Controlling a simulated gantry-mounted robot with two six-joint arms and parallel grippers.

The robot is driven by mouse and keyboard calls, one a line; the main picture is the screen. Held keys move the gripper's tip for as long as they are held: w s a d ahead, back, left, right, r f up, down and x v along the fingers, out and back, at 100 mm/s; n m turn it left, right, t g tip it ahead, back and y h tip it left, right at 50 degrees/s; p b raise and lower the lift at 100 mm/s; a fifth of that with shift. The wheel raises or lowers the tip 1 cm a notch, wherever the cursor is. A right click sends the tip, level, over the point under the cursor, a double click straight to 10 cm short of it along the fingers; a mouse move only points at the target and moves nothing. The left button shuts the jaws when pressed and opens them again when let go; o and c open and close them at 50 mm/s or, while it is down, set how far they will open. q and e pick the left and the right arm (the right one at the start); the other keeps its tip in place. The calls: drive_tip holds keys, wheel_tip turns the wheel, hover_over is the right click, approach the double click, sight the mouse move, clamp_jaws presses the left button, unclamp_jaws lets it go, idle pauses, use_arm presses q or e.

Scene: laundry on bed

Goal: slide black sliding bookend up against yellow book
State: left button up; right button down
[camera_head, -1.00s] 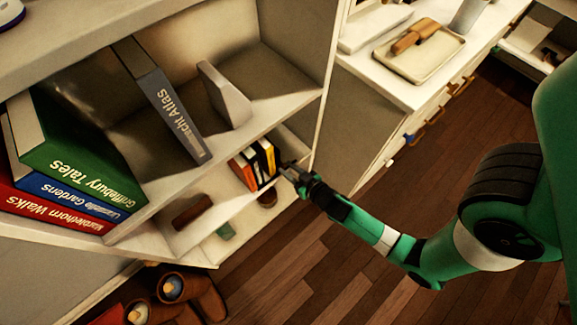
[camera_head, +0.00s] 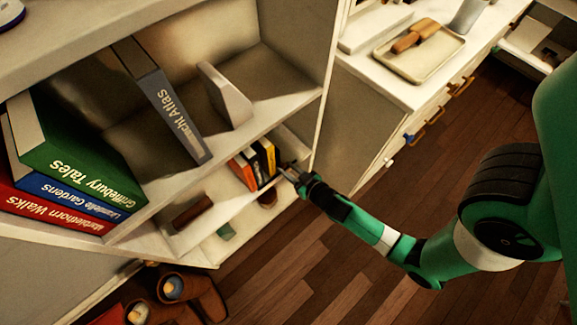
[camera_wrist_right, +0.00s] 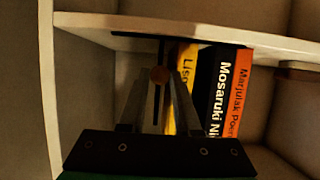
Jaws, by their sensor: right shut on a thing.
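The yellow book (camera_head: 268,153) stands on the lower shelf at the right end of a short row; it also shows in the right wrist view (camera_wrist_right: 187,62). The black sliding bookend (camera_wrist_right: 161,52) is a thin dark upright plate with a round brown knob, beside the yellow book. A narrow dark gap seems to lie between them, partly hidden by a finger. My right gripper (camera_wrist_right: 160,105) is shut on the bookend at its knob; in the head view the gripper (camera_head: 288,171) reaches in from the right. My left gripper is not in view.
A black book (camera_head: 258,163) and an orange book (camera_head: 243,172) stand left of the yellow one. A brown object (camera_head: 192,213) lies farther left on that shelf. The cabinet side wall (camera_head: 326,110) is close on the right.

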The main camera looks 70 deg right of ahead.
idle(0.3)
drive_tip(key=shift+w+f+b, duration=0.1)
drive_tip(key=shift+b, duration=0.4)
drive_tip(key=shift+a, duration=0.15)
drive_tip(key=c, duration=0.6)
unclamp_jaws()
drive_tip(key=b+v, duration=0.2)
drive_tip(key=v, duration=0.9)
drive_tip(key=shift+s+r, duration=0.25)
drive_tip(key=shift+s, duration=0.05)
